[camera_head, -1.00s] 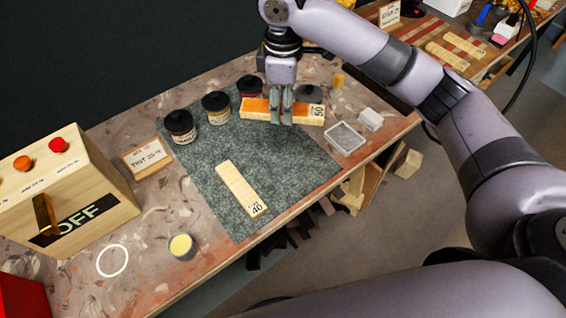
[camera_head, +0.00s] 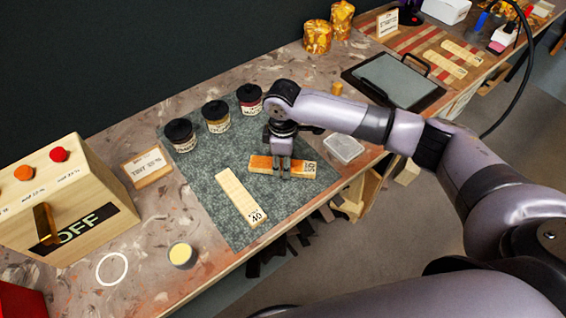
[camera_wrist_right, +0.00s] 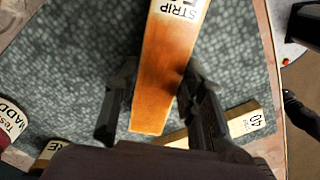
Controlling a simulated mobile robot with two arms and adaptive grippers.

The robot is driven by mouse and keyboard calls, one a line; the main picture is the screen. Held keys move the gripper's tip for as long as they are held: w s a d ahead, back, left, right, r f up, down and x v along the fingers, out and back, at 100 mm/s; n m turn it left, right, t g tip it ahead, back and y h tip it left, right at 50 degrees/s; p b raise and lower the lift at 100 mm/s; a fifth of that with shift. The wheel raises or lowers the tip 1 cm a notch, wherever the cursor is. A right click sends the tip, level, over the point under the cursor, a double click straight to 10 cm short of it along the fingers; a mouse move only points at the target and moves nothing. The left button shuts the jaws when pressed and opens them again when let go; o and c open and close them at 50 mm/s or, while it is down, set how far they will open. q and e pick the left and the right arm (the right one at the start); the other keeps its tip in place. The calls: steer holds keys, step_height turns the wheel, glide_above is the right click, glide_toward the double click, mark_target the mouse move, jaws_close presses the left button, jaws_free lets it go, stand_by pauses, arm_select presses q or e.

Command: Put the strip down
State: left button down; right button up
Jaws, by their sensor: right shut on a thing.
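A wooden strip with an orange-stained end and a printed pale end (camera_head: 309,169) lies across the upper right of the grey mat (camera_head: 285,202). My right gripper (camera_head: 282,175) is shut on it near its middle, pointing down. In the right wrist view the stained strip (camera_wrist_right: 163,75) runs between the two fingers (camera_wrist_right: 155,100). It is low over the mat; I cannot tell whether it touches. A pale strip marked 40 (camera_head: 238,197) lies on the mat to the left, and its end shows in the wrist view (camera_wrist_right: 245,121). My left gripper is not in view.
Three dark-lidded jars (camera_head: 216,117) stand along the mat's back edge. A clear-lidded case (camera_head: 344,147) sits right of the mat. Left are a small sign (camera_head: 148,168), an OFF switch box (camera_head: 95,190) and a yellow-filled cup (camera_head: 182,255). The mat's front right is clear.

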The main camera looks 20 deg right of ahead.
steer(key=shift+f, duration=0.55)
steer(key=shift+f, duration=0.1)
steer(key=o, duration=1.2)
step_height(320, 180, up, 12)
steer(key=shift+b, duration=0.35)
